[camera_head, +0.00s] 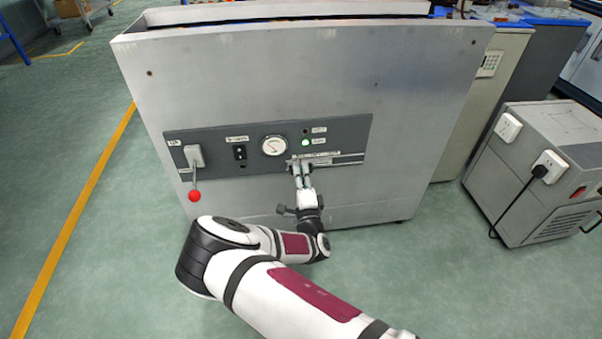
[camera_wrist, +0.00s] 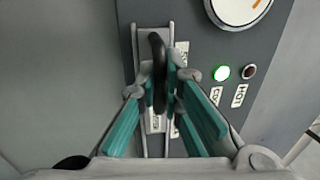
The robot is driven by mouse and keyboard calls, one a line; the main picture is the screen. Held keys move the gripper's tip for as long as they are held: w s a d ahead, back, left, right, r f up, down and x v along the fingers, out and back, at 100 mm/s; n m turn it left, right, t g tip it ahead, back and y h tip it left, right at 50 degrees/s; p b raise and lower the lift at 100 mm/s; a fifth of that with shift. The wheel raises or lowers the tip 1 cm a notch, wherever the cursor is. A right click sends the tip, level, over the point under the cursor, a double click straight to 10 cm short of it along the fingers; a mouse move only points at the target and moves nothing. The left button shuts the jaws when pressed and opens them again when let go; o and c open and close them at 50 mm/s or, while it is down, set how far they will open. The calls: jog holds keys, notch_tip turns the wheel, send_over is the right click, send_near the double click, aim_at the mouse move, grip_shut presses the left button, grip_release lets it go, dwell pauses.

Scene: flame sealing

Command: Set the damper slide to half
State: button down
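The damper slide is a pale metal track (camera_head: 345,160) low on the dark control panel (camera_head: 222,166) of the grey cabinet. Its black handle (camera_wrist: 157,48) shows in the wrist view, between my fingers near the track's upper end there, which is the left end in the head view. My gripper (camera_head: 298,164) reaches the left part of the track. In the wrist view its teal-padded fingers (camera_wrist: 159,84) stand close on both sides of the handle and look shut on it. Scale labels beside the track are partly hidden by the fingers.
The panel also has a red-knobbed lever (camera_head: 195,195), a black switch (camera_head: 239,152), a round gauge (camera_head: 274,146), a lit green lamp (camera_head: 305,142) and a dark red lamp (camera_wrist: 249,71). A grey box with a cable (camera_head: 545,165) stands at right. Floor left is clear.

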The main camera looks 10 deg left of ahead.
aim_at(316, 162)
jog(key=shift+d, duration=0.1)
jog(key=d+p, duration=0.1)
jog(key=d, duration=0.1)
jog(key=w+d+p, duration=0.1)
jog(key=d, duration=0.1)
jog(key=shift+w+d, duration=0.15)
jog(key=shift+d, duration=0.15)
jog(key=c, duration=2)
grip_release()
jog(key=v, duration=1.2)
